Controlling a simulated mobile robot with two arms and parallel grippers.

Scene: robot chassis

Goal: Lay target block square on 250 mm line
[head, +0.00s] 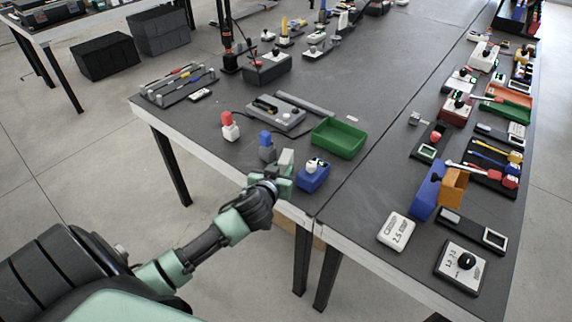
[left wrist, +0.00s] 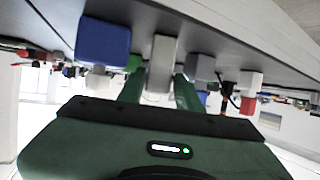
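A pale grey upright block (head: 286,159) stands near the front edge of the left table; it appears to be the target block, but no label shows. My left gripper (head: 276,181) reaches it from the front, over the table edge. In the left wrist view the block (left wrist: 162,64) is between the two green fingers (left wrist: 159,88). I cannot tell whether they touch it. No 250 mm line can be made out. My right gripper is not in view.
Close by stand a blue-topped grey block (head: 266,147), a red-topped white piece (head: 230,127) and a blue box (head: 313,178). A green tray (head: 338,138) lies behind. The right table (head: 375,190) holds many tools; its near left part is clear.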

